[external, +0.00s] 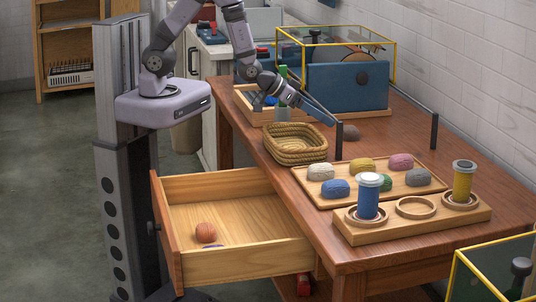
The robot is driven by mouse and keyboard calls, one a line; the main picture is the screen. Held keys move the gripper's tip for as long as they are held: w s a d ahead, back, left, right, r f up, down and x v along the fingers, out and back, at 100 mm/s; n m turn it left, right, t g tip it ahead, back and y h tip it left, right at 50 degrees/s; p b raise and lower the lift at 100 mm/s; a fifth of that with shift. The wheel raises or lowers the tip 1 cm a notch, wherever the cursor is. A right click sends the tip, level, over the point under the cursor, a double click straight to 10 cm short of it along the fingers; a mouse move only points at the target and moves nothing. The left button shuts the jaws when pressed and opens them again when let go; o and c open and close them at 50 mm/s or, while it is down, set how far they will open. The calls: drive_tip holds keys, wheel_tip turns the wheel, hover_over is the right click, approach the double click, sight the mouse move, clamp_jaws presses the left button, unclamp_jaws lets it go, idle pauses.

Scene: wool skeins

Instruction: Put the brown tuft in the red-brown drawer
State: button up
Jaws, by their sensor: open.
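A dull brown tuft (351,132) lies on the table behind the tuft tray, just right of a dark upright post. The red-brown drawer (236,265) is pulled out at the table's left side, with a pale wood inside. A rust-orange tuft (205,231) lies in it, and a small purplish thing shows beside that near the drawer's side wall. My gripper (301,101) is open, above the table behind the wicker basket and left of the brown tuft, apart from it. Its fingertips are small and hard to make out.
The wicker basket (296,145) stands between my gripper and the drawer. A tray (328,198) holds several coloured tufts; in front is a rack (372,235) with blue and yellow spools. A blue panel (347,92) and dark posts (434,131) stand near the brown tuft.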

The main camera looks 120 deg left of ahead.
sight(349, 126)
drive_tip(key=w+h, duration=0.1)
drive_tip(key=w, duration=0.1)
drive_tip(key=w+a+g+h+p, duration=0.1)
drive_tip(key=w, duration=0.1)
drive_tip(key=w+g+h+p, duration=0.1)
drive_tip(key=w, duration=0.1)
drive_tip(key=shift+a+f, duration=0.2)
drive_tip(key=shift+a, duration=0.05)
drive_tip(key=shift+w+a+r+g+h+p, duration=0.15)
drive_tip(key=shift+w+a+g+h+p, duration=0.15)
drive_tip(key=shift+g+p, duration=0.1)
drive_tip(key=a+r+g, duration=0.1)
drive_tip(key=a+g+p, duration=0.1)
drive_tip(key=s+a+r+g, duration=0.1)
drive_tip(key=a, duration=0.1)
drive_tip(key=shift+r+h+p, duration=0.3)
drive_tip(key=shift+h+p, duration=0.05)
drive_tip(key=shift+h, duration=0.05)
drive_tip(key=shift+s+a+r+n+g, duration=0.25)
drive_tip(key=shift+s+a+n+g, duration=0.05)
drive_tip(key=shift+g, duration=0.1)
drive_tip(key=shift+d+p+x, duration=0.15)
drive_tip(key=shift+p+x, duration=0.5)
drive_tip(key=shift+x, duration=0.8)
drive_tip(key=shift+d+p+x, duration=0.2)
drive_tip(key=shift+p+x, duration=0.45)
drive_tip(key=shift+x, duration=1.65)
drive_tip(key=shift+s, duration=0.1)
drive_tip(key=shift+c, duration=0.6)
drive_tip(key=c, duration=1)
